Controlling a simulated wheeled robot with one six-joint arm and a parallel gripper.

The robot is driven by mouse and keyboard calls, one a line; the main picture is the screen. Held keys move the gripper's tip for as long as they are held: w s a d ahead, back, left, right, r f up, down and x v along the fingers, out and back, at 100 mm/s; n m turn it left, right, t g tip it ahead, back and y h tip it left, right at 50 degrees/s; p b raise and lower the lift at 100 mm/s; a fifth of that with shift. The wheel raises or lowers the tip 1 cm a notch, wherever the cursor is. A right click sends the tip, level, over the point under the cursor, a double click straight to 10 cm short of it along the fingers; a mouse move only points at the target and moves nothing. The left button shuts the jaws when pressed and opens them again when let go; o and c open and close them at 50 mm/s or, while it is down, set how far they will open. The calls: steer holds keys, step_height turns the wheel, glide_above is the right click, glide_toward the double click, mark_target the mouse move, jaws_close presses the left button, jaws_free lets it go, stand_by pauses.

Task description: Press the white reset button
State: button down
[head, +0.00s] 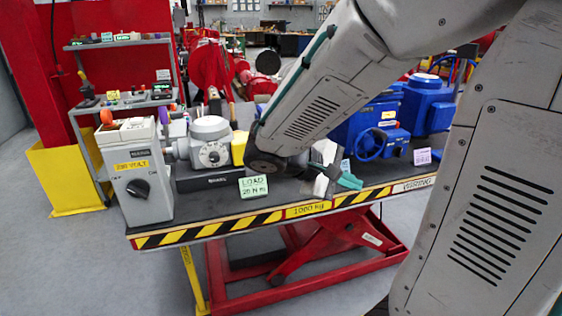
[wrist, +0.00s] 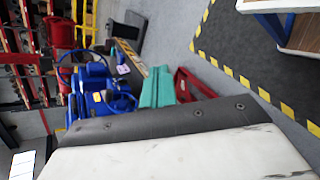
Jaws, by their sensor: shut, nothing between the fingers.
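I cannot make out the white reset button in either view. In the head view, a grey control box (head: 147,183) with a yellow 230 VOLT label and a black rotary knob (head: 138,188) stands at the table's left end. A grey actuator (head: 209,146) with a round dial stands to its right. My gripper (head: 347,180) shows its teal end beyond my arm, over the middle of the table, right of the actuator and apart from it. The teal end also shows in the wrist view (wrist: 157,88). It is shut and empty. My arm hides part of the table.
The lift table (head: 235,226) has a striped front edge. Blue valve actuators (head: 428,105) stand at its right, also in the wrist view (wrist: 98,90). A green LOAD card (head: 254,186) is at the front. A yellow bin (head: 65,178) and grey shelf (head: 125,42) stand left.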

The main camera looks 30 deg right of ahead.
steer(key=w+d+f+n+t+h, duration=0.2)
steer(key=w+n+h, duration=0.1)
steer(key=w, duration=0.2)
steer(key=w+d+f+n+t+h, duration=0.1)
steer(key=w+d+n+h, duration=0.15)
steer(key=w, duration=0.25)
steer(key=w+a+f+n+t, duration=0.4)
steer(key=w+f+n+t, duration=0.4)
steer(key=w, duration=0.4)
steer(key=f+t, duration=0.1)
steer(key=t, duration=0.1)
steer(key=shift+f+t+h, duration=0.25)
steer(key=shift+t+h, duration=0.05)
steer(key=shift+h, duration=0.05)
steer(key=shift+w+d, duration=0.4)
steer(key=shift+w, duration=1)
steer(key=shift+w+d, duration=0.35)
steer(key=shift+w, duration=1.05)
steer(key=shift+w+d, duration=0.4)
steer(key=shift+w, duration=1)
steer(key=shift+w, duration=0.1)
steer(key=shift+w+d, duration=0.15)
steer(key=shift+w, duration=0.15)
